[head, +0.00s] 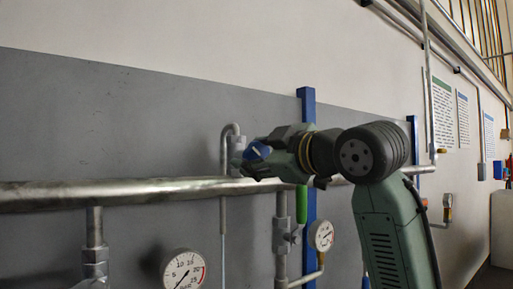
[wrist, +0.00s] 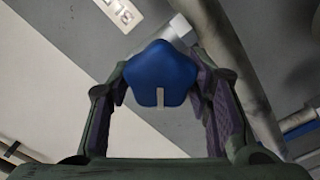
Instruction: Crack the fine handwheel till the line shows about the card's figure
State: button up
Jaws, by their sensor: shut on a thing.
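A blue lobed handwheel (wrist: 162,70) with a pale slot mark sits between my fingers in the wrist view. My gripper (wrist: 161,88) is shut on it, one purple-padded finger at each side. In the head view the blue handwheel (head: 257,150) shows at the tip of my gripper (head: 254,163), above the long pipe. A round gauge (head: 183,272) is at the bottom left; its dark needle seems to point low left, but the picture's edge cuts the dial. A smaller gauge (head: 321,235) stands right of centre, too small to read.
A thick horizontal pipe (head: 110,192) runs just below my gripper. A valve with a green lever (head: 301,203) hangs under it, beside a blue post (head: 308,105). Notice sheets (head: 443,114) are on the far wall. A white lettered tag (wrist: 122,12) shows in the wrist view.

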jog(key=n, duration=0.5)
jog(key=shift+a+f+n+p, duration=0.1)
jog(key=shift+f+n+p, duration=0.1)
jog(key=shift+n+p, duration=0.15)
jog(key=shift+n, duration=0.25)
jog(key=o, duration=1.1)
jog(key=shift+o, duration=0.2)
jog(key=v, duration=1.2)
dwell(0.3)
